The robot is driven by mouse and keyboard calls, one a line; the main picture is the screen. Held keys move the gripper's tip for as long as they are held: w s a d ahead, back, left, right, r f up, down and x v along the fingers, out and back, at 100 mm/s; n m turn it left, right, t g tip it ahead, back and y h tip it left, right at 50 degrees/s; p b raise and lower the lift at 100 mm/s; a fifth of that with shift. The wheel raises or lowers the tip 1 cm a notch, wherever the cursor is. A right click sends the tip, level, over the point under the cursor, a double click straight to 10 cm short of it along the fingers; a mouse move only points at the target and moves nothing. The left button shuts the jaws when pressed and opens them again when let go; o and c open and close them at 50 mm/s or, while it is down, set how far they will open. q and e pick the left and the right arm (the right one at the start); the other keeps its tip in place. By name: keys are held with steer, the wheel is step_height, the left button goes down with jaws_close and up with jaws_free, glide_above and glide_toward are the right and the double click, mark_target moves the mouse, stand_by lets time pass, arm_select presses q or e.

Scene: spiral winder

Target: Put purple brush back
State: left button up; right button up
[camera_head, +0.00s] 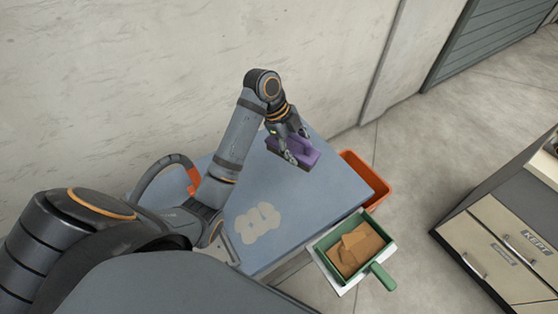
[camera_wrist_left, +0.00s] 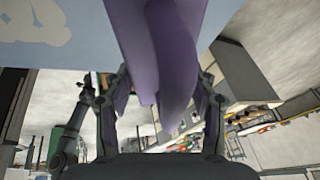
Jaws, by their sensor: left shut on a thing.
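The purple brush (camera_head: 303,152) is at the far end of the blue-grey table (camera_head: 335,190) in the head view. My left gripper (camera_head: 290,145) is shut on it. In the left wrist view the brush (camera_wrist_left: 160,50) fills the upper middle, between the two fingers of my left gripper (camera_wrist_left: 160,105). I cannot tell whether the brush touches the table top or is held just above it.
Pale patches (camera_head: 257,222) lie on the table's near part. An orange bin (camera_head: 366,178) stands beyond the right edge. A drawer cabinet (camera_head: 500,240) stands at the far right, with open floor between.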

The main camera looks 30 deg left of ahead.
arm_select(q)
steer(key=a+f+b, duration=0.1)
steer(key=w+a+f+b, duration=0.1)
steer(key=a, duration=0.1)
steer(key=w+a+f+b, duration=0.1)
steer(key=shift+a+f, duration=0.15)
steer(key=shift+a, duration=0.05)
steer(key=a+f, duration=0.1)
steer(key=w+a+f+p, duration=0.1)
steer(key=shift+w+a+f, duration=0.1)
steer(key=shift+w+f, duration=0.2)
steer(key=shift+f, duration=0.1)
steer(key=shift+w+a+f, duration=0.15)
steer(key=shift+a+f, duration=0.3)
steer(key=shift+f, duration=0.15)
step_height(320, 180, down, 2)
steer(key=shift+f+p, duration=0.25)
steer(key=shift+p, duration=0.4)
steer(key=shift+f, duration=0.35)
arm_select(e)
steer(key=f, duration=0.2)
steer(key=a, duration=0.1)
steer(key=shift+s+f, duration=0.3)
steer(key=shift+f, duration=0.1)
arm_select(q)
steer(key=o, duration=1.1)
steer(key=shift+f, duration=0.1)
arm_select(e)
steer(key=shift+a, duration=0.1)
